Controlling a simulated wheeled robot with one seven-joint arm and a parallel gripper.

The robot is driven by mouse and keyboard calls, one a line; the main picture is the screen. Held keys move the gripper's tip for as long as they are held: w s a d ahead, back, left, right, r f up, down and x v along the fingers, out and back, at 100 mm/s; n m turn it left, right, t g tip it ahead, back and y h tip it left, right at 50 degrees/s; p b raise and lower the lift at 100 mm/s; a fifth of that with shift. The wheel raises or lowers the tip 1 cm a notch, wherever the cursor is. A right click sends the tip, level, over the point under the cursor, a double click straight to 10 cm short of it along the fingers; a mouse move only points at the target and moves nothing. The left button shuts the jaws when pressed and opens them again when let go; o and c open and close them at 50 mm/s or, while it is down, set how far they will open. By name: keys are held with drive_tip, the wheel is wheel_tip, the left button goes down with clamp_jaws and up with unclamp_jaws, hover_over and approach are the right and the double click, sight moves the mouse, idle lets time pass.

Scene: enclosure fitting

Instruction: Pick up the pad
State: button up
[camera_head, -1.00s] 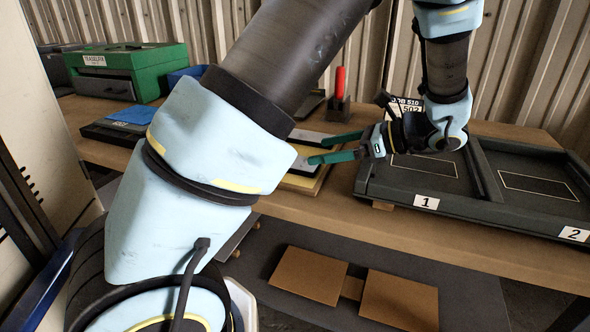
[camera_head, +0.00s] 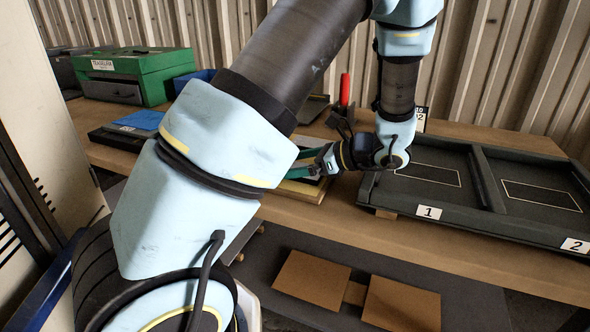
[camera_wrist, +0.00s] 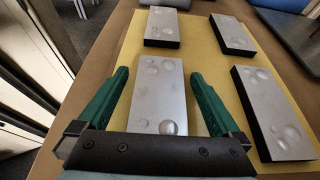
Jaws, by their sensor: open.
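Several grey pads with round bumps on top and dark sides lie on a yellow board (camera_wrist: 212,72). In the wrist view one pad (camera_wrist: 158,88) lies between the two green fingers of my gripper (camera_wrist: 165,85), which is open. A gap shows between each finger and that pad. Other pads lie at the far left (camera_wrist: 162,26), far right (camera_wrist: 232,33) and near right (camera_wrist: 272,108). In the head view my gripper (camera_head: 305,162) is over the yellow board (camera_head: 300,190), and my arm hides most of the pads.
A dark tray (camera_head: 400,205) with compartments marked 1 and 2 stands right of my gripper. A red-handled tool (camera_head: 344,90) stands behind it. A green box (camera_head: 135,75) and a blue item (camera_head: 140,119) are at the left.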

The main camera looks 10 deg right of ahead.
drive_tip(key=shift+c, duration=0.2)
drive_tip(key=c, duration=1.4)
